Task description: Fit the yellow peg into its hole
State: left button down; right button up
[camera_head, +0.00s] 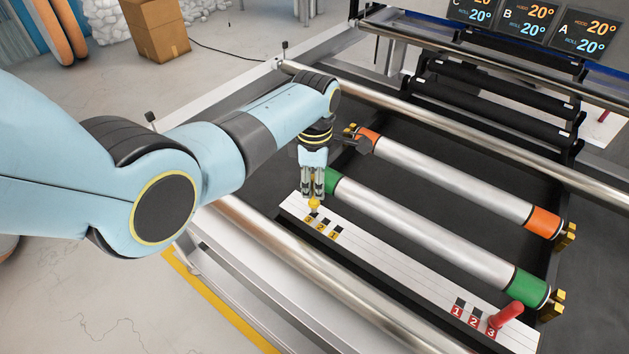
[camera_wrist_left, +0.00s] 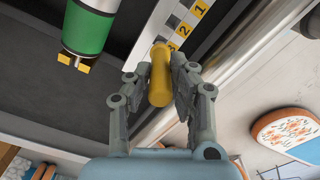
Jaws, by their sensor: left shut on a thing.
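The yellow peg (camera_head: 314,204) is held by my left gripper (camera_head: 313,194) over the left end of a white strip (camera_head: 385,264). Three yellow number labels (camera_head: 321,227) with dark squares beside them mark that end. The peg's lower end is at the leftmost of these squares; whether it is in a hole cannot be told. In the left wrist view the yellow peg (camera_wrist_left: 160,75) lies between the two grey fingers (camera_wrist_left: 160,90), its far end near the yellow labels (camera_wrist_left: 184,30). My right gripper is not in view.
A red peg (camera_head: 507,314) stands at the strip's right end near red number labels (camera_head: 474,322). A green-ended roller (camera_head: 430,235) lies close behind the strip and my left gripper. An orange-ended roller (camera_head: 460,182) lies farther back. A metal rail (camera_head: 300,270) runs in front.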

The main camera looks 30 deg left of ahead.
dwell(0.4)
pick_arm(q)
jog(key=shift+p, duration=0.45)
dwell(0.7)
dwell(0.5)
jog(key=shift+f, duration=0.35)
jog(key=shift+f+b, duration=1.3)
jog(key=shift+f, duration=0.25)
jog(key=c, duration=1.1)
grip_release()
notch_tip(320, 180, up, 12)
